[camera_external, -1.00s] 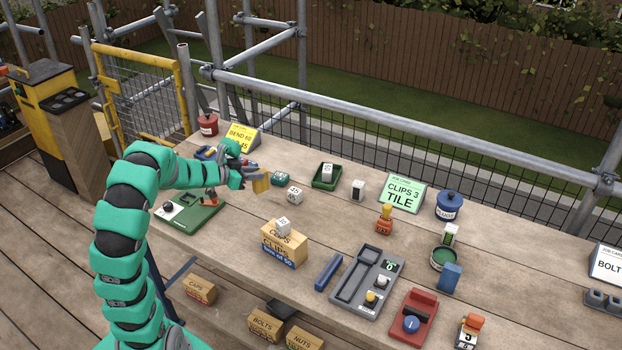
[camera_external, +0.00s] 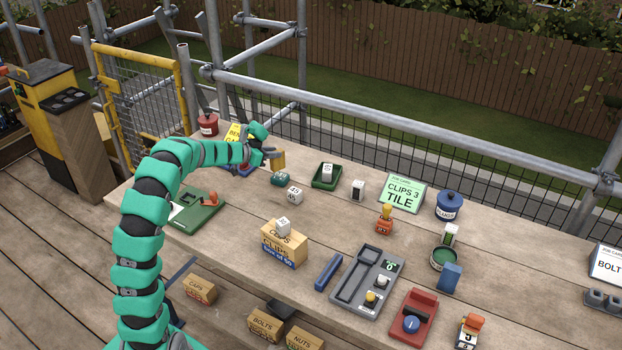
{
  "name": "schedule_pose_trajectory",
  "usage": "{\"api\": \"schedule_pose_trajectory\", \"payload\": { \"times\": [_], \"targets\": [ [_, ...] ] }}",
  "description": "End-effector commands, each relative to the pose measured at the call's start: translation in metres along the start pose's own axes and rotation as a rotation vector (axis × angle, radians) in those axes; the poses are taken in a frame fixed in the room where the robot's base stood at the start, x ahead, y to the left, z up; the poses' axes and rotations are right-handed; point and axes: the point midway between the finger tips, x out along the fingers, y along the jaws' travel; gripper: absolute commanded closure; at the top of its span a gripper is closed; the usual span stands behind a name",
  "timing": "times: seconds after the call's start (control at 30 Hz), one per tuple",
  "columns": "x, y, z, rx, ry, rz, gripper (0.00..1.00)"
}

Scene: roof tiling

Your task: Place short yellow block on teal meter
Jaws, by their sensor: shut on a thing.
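My gripper (camera_external: 270,152) is shut on the short yellow block (camera_external: 279,161). The block looks held upright, its lower part hanging free of the fingers. The small teal meter (camera_external: 281,179) sits on the wooden bench just below the block in the picture. A gap of bench seems to show between them; how high the block hangs is hard to tell. The fingertips are small and partly hidden by the block.
A white block (camera_external: 295,195) stands right of the meter and a green tray (camera_external: 326,175) lies further right. A clips box (camera_external: 284,244) stands nearer the front. A yellow card (camera_external: 236,134) stands behind my gripper. A green board (camera_external: 195,213) lies front left.

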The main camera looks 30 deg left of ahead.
Motion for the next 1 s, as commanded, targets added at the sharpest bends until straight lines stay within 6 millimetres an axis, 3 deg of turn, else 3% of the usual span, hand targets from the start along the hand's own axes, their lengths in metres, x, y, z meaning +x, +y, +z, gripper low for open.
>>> {"api": "schedule_pose_trajectory", "payload": {
  "times": [0.27,0.6,0.93,0.97,1.0],
  "targets": [
    [0.012,-0.006,0.001,-0.002,0.0,0.0,1.0],
    [0.025,-0.005,0.032,-0.002,-0.001,0.002,1.0],
    [0.025,-0.005,0.031,-0.001,-0.001,0.001,1.0],
    [0.025,-0.005,0.032,-0.001,-0.001,0.001,0.72],
    [0.025,-0.005,0.031,-0.001,-0.001,0.001,0.61]
  ]
}}
